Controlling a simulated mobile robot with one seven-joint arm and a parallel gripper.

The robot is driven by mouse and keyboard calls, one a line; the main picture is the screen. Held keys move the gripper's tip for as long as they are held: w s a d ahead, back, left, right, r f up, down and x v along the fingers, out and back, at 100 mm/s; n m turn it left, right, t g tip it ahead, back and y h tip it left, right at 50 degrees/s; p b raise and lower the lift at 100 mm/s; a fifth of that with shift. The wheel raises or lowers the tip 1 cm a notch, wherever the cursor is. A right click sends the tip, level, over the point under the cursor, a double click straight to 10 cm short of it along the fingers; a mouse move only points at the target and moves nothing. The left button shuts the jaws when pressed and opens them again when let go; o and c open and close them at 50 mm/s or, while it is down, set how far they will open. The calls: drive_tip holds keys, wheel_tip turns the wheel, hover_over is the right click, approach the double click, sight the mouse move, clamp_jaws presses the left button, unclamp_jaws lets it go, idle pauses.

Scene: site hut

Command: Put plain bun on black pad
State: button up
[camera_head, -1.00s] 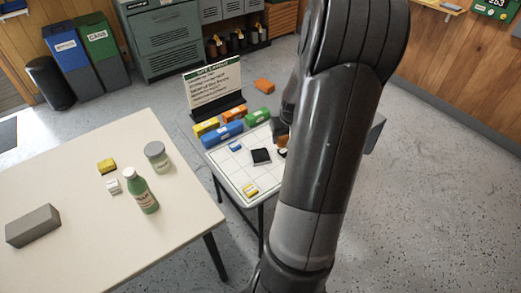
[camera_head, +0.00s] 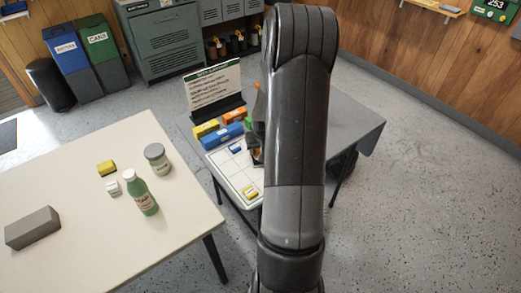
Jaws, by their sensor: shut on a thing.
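My gripper (camera_head: 257,146) is mostly hidden behind my arm, over the white gridded board (camera_head: 228,170) on the grey table. It is shut on a small orange-brown thing, seemingly the plain bun (camera_head: 258,154), of which only a sliver shows. The black pad (camera_head: 256,161) lies on the board right by the gripper and is mostly covered by it and my arm. I cannot tell whether the bun touches the pad.
A blue block (camera_head: 235,149) and a yellow block (camera_head: 250,191) lie on the board. Larger yellow, blue and orange blocks and a sign (camera_head: 215,88) stand behind it. The cream table (camera_head: 90,230) at left holds a green bottle (camera_head: 140,192), a jar (camera_head: 157,158) and blocks.

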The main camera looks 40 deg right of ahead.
drive_tip(key=shift+f, duration=0.3)
drive_tip(key=o, duration=1)
drive_tip(key=shift+f, duration=0.15)
